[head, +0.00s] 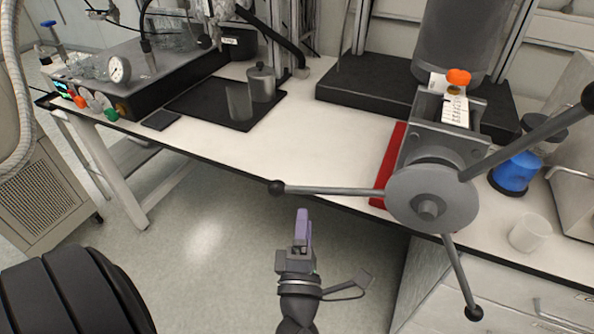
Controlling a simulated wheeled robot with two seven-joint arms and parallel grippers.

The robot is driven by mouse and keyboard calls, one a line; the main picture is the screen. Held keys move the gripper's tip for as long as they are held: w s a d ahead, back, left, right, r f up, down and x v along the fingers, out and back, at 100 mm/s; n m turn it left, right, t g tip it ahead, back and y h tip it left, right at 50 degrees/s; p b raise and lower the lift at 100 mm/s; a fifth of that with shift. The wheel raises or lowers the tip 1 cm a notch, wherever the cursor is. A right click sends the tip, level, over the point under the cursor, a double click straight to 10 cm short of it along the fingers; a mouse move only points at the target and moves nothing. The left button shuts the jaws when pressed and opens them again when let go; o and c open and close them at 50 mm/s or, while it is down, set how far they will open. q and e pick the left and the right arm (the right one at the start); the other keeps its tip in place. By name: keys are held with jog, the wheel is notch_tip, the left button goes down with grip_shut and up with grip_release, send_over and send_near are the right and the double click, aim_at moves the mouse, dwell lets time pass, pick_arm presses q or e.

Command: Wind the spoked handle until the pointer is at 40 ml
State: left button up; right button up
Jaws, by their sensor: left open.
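The spoked handle (432,198) is a grey round hub on the front of a grey metal pump body (442,148). Three rods with black ball ends show: one points left, one up and right, one down and right. A white scale (455,110) lies on top behind the hub; its marks are too small to read and I cannot make out the pointer. An orange knob (459,77) sits behind the scale. My left gripper (303,226), with purple fingers, is open, just below the left rod's ball end and apart from it. My right gripper is not in view.
The pump stands by a red strip (390,165) at the bench's (290,141) front edge. A blue-filled bottle (515,174) and a white cup (530,233) are to its right. A black tray (212,112) with a metal vessel (262,82) lies left. The floor below the bench is clear.

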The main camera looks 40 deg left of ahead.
pick_arm(q)
jog(key=w+a+r+g+b, duration=0.1)
jog(key=w+a, duration=0.3)
jog(key=w, duration=0.4)
jog(key=shift+r+n+g, duration=0.3)
jog(key=shift+r+g, duration=0.1)
jog(key=shift+w, duration=0.1)
jog(key=shift+c, duration=0.4)
grip_shut()
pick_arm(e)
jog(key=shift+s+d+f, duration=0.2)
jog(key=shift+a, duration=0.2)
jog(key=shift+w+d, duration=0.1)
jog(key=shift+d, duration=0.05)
